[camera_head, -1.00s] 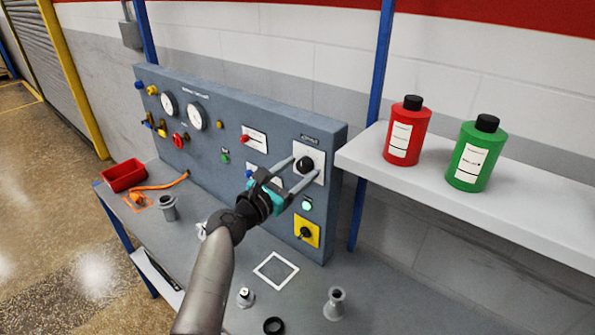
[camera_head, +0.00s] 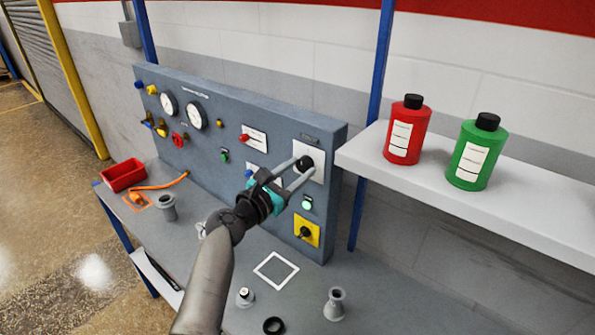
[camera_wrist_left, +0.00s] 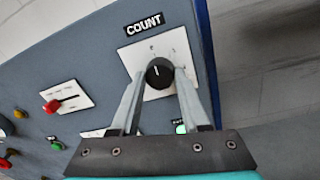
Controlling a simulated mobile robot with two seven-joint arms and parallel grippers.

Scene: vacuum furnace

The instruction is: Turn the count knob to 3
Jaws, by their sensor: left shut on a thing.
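The count knob (camera_head: 305,163) is a round black knob on a white plate at the upper right of the grey panel. In the left wrist view the knob (camera_wrist_left: 159,72) has a white pointer line near upright, under the label COUNT (camera_wrist_left: 144,24). The marks on its plate are too small to read surely. My left gripper (camera_head: 297,172) reaches up to the knob and is shut on it, one finger on each side. In the left wrist view the fingers (camera_wrist_left: 158,85) flank the knob. My right gripper is not in view.
The grey panel (camera_head: 240,110) also carries gauges, a red-handled switch (camera_head: 245,137), a lit green button (camera_head: 307,205) and a black knob on a yellow plate (camera_head: 313,231). A shelf (camera_head: 430,185) with red and green bottles stands right of it. Small parts lie on the bench below.

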